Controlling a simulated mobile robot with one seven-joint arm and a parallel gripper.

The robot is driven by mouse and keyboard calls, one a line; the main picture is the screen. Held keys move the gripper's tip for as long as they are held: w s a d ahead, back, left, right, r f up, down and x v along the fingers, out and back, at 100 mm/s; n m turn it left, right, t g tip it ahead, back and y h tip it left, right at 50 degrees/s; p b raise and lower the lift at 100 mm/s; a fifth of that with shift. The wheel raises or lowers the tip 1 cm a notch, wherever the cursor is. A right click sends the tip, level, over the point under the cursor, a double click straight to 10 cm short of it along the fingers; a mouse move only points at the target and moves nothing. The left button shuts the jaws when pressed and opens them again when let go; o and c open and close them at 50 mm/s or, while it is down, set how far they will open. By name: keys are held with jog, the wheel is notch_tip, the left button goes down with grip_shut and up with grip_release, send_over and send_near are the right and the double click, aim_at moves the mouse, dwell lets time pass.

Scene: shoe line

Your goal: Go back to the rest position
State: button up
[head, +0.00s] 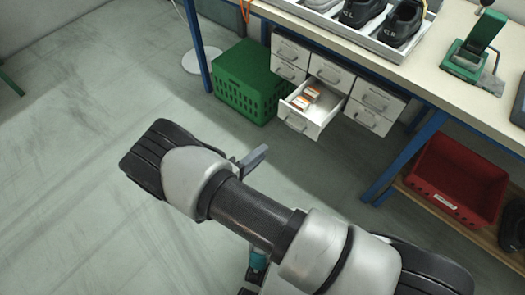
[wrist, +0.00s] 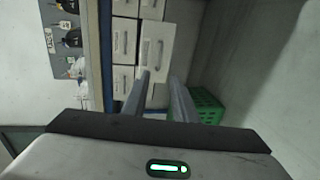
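My gripper (wrist: 160,79) shows in the wrist view with two grey fingers apart and nothing visible between them. It points toward the white drawer unit. In the head view my arm crosses the lower middle. One finger (head: 253,158) sticks out past it above the floor, and the rest of the gripper is hidden behind the arm. An open drawer (head: 318,119) of the unit stands out to the right of that finger, apart from it in the picture. It holds small orange-and-white boxes (head: 304,98). The drawer's front also shows ahead of the fingers in the wrist view (wrist: 157,42).
A green crate (head: 247,82) stands on the floor left of the drawers. The workbench (head: 455,92) carries a tray (head: 372,41) of black shoes and a green device (head: 474,50). A red bin (head: 455,180) sits on a low shelf at right. The floor at left is clear.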

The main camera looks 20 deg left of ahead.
dwell(0.4)
jog(key=w+d+r+m+g+h, duration=0.25)
jog(key=d+r, duration=0.25)
jog(key=r, duration=0.3)
jog(key=w+d+r+m+g+h, duration=0.2)
jog(key=w+d+r+m+g, duration=0.25)
jog(key=r, duration=0.35)
jog(key=s+d+r+m+g+y, duration=0.3)
jog(key=d+r+g, duration=0.2)
jog(key=d+r, duration=0.75)
jog(key=s+d+r+m+t+y, duration=0.1)
jog(key=s+d+r+m+y, duration=0.15)
jog(key=s+d+r, duration=0.35)
jog(key=s+d+r+m+t+y, duration=0.2)
jog(key=s+d+r+y, duration=0.3)
jog(key=r, duration=0.4)
notch_tip(320, 180, up, 18)
jog(key=s+p, duration=0.1)
jog(key=p, duration=1.7)
jog(key=shift+s+a+h, duration=0.2)
jog(key=shift+a+h, duration=0.1)
jog(key=shift+a, duration=0.15)
jog(key=shift+n, duration=0.25)
